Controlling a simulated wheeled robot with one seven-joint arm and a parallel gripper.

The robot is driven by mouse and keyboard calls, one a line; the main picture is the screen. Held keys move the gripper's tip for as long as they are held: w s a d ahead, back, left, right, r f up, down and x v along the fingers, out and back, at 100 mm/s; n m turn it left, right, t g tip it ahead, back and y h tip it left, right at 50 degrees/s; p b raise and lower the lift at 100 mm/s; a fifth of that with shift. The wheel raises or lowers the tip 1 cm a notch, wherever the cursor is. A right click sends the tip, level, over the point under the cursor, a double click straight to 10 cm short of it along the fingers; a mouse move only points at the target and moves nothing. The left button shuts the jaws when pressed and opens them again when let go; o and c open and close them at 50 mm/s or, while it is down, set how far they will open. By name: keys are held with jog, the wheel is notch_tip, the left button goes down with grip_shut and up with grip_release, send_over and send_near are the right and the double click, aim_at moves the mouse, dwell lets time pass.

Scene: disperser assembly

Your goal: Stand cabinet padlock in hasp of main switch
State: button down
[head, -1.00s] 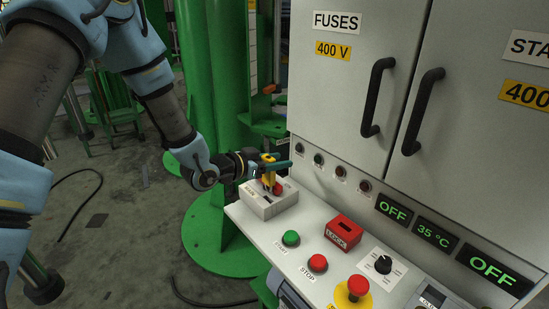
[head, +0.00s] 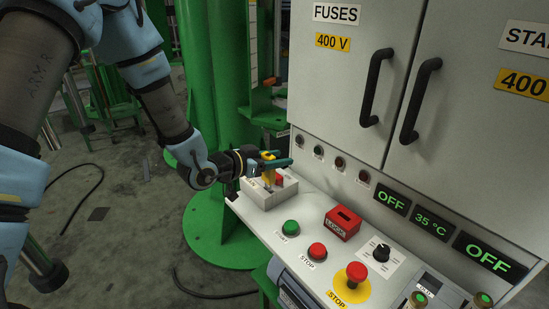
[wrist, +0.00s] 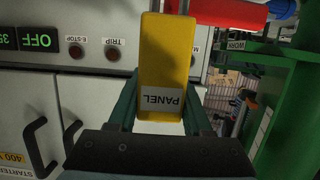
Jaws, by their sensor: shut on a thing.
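A yellow padlock (head: 268,157) is held in my gripper (head: 275,163). In the wrist view the padlock (wrist: 165,60) sits between the two green fingers, its label reading PANEL. My gripper is shut on it. Below is a pale box (head: 262,200) with a red part (head: 279,180), which I take for the main switch, at the panel's far left corner. The padlock is over this box, in front of the red part. A red bar (wrist: 230,13) shows beyond the padlock in the wrist view. The hasp is hidden, and I cannot tell whether the padlock touches it.
A red LOCK box (head: 342,222), green START button (head: 290,228), red STOP button (head: 317,250) and mushroom stop button (head: 356,275) stand on the panel. The cabinet with black handles (head: 377,88) rises behind. A green column (head: 210,100) stands at the left.

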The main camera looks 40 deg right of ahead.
jog(key=shift+w+d, duration=0.55)
jog(key=shift+d, duration=0.05)
dwell(1.1)
jog(key=shift+f+b, duration=2)
jog(key=shift+f, duration=0.2)
jog(key=shift+c, duration=1.2)
grip_release()
jog(key=b+v, duration=0.1)
jog(key=v, duration=0.9)
jog(key=shift+a+r, duration=0.2)
jog(key=shift+a, duration=0.2)
jog(key=shift+w, duration=0.1)
